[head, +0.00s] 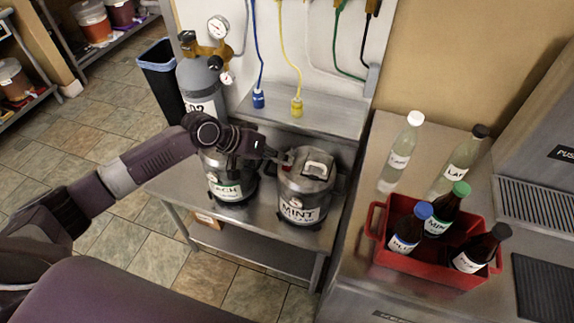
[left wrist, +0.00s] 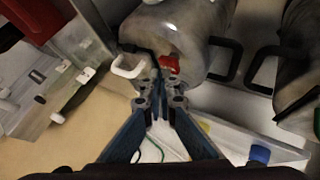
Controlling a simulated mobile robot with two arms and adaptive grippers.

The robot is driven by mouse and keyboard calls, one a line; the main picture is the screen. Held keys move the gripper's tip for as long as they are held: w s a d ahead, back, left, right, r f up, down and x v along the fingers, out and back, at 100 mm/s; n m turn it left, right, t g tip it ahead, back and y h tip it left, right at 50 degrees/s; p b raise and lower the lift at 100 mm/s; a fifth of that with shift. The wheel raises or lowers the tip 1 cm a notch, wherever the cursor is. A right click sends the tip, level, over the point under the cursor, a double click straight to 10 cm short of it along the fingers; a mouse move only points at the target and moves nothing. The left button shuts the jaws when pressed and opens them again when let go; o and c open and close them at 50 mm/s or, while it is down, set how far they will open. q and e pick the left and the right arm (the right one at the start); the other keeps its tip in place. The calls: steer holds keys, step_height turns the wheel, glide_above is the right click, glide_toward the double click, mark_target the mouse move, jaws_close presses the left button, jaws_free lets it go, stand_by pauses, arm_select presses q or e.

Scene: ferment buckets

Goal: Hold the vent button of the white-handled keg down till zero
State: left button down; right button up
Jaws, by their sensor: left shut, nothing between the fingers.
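The keg labelled MINT (head: 303,205) stands on a steel bench and has a white handle (head: 317,169) on its lid. In the left wrist view the same keg (left wrist: 190,30) fills the top middle, with its white handle (left wrist: 128,67) left of my fingertips. A small red part (left wrist: 169,64), apparently the vent button, shows just beyond the fingertips. My left gripper (head: 284,158) is shut and empty at the left side of the lid; its fingers (left wrist: 158,84) point at the red part. Whether they touch it I cannot tell. No gauge on this keg is readable.
A second keg (head: 230,182) stands close on the left, under my left arm. A grey gas cylinder (head: 198,82) with gauges is behind it. A red crate (head: 425,268) of bottles is on the right counter.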

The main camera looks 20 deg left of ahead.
mark_target(285, 166)
arm_select(q)
steer(key=shift+s+f, duration=0.1)
steer(key=shift+f, duration=0.5)
stand_by(1.3)
stand_by(3.0)
steer(key=shift+r+p, duration=0.85)
steer(key=shift+r, duration=0.25)
steer(key=shift+r, duration=0.2)
step_height(285, 166, up, 5)
steer(key=p, duration=0.5)
steer(key=shift+f, duration=0.1)
steer(key=shift+f, duration=0.1)
